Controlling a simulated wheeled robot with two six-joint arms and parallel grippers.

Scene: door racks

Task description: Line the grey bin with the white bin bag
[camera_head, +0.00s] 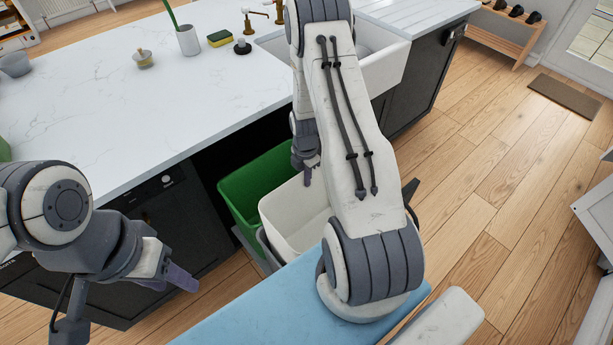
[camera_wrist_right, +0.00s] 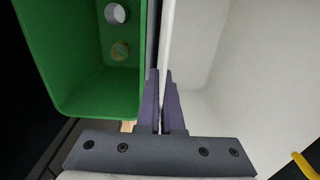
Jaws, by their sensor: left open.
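The white bin bag (camera_head: 293,212) lines the inside of the grey bin (camera_head: 267,246), whose grey outside shows below the bag in the head view. The bag's white inner face (camera_wrist_right: 240,75) fills the right of the wrist view. My right gripper (camera_head: 307,178) is at the bin's far left rim, beside the green bin. In the wrist view its fingers (camera_wrist_right: 163,100) are shut on the thin white edge, one on each side. My left gripper (camera_head: 172,280) is open and empty, out to the left of the bins. My right arm hides the right part of the bag and bin.
A green bin (camera_head: 238,196) stands right against the grey bin, under the worktop. The white worktop (camera_head: 105,110) overhangs dark cabinets (camera_head: 185,225). A sink (camera_head: 388,70) is behind my right arm. Wooden floor (camera_head: 475,215) is free at the right.

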